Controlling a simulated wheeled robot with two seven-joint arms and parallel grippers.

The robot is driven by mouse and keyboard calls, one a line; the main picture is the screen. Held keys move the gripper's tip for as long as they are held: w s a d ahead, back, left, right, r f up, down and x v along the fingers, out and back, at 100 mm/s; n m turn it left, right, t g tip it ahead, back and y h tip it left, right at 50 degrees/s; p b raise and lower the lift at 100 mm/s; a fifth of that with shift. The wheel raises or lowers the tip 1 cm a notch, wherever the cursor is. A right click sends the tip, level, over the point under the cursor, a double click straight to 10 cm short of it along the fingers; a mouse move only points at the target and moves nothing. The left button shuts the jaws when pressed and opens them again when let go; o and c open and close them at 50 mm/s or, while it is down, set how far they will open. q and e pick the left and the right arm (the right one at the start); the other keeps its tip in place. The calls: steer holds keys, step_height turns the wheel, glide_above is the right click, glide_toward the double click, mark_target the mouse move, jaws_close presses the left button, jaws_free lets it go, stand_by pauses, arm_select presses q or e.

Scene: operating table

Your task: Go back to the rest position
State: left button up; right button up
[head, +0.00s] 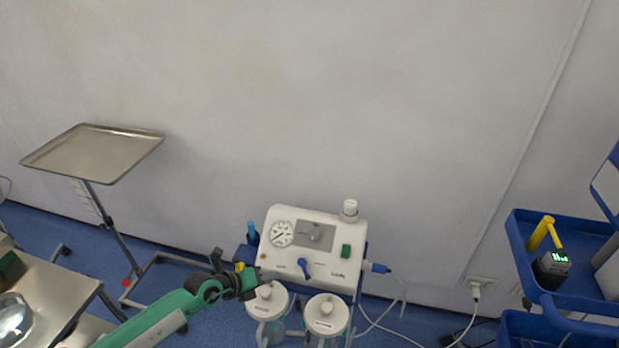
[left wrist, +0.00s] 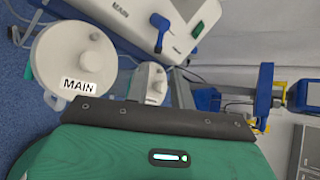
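My left arm comes in from the bottom left of the head view, green with dark joints. My left gripper (head: 262,276) is at its end, in front of the left side of the white suction machine (head: 330,268) and just above the left jar. It is small there, and its fingers cannot be made out. The left wrist view shows a green housing with a dark edge, a jar lid (left wrist: 72,62) marked MAIN and part of the machine. No held object can be made out. My right gripper is not in view.
Two lidded jars, left (head: 267,300) and right (head: 326,315), stand before the machine. A steel tray stand (head: 95,150) is at the left, a metal table (head: 60,290) at the lower left. A blue cart (head: 565,265) with a yellow-handled device stands right. Cables lie on the floor.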

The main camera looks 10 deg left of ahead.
arm_select(q)
steer(key=s+d+r+n+t, duration=0.2)
steer(key=d+r+n+t, duration=0.2)
steer(key=r+n+t, duration=0.7)
steer(key=s+a+r+n+g+y, duration=0.1)
steer(key=a+r+n+y, duration=0.3)
steer(key=n+y, duration=0.15)
steer(key=s+a+f+n+g+y, duration=0.5)
steer(key=s+a+n+g+y, duration=0.15)
steer(key=s+n, duration=0.35)
steer(key=s+d+f+n+g+h, duration=0.2)
steer(key=s+d+f+g, duration=0.15)
steer(key=s, duration=0.45)
steer(key=s+d+f+n+g+h, duration=0.1)
steer(key=s+d+f+g+h, duration=0.15)
steer(key=s+d+g, duration=0.4)
step_height(320, 180, down, 28)
steer(key=s+a, duration=0.1)
steer(key=a, duration=0.2)
steer(key=s+a+f+g, duration=0.1)
steer(key=s+a+f, duration=0.2)
steer(key=s+f, duration=1.7)
steer(key=shift+f, duration=0.95)
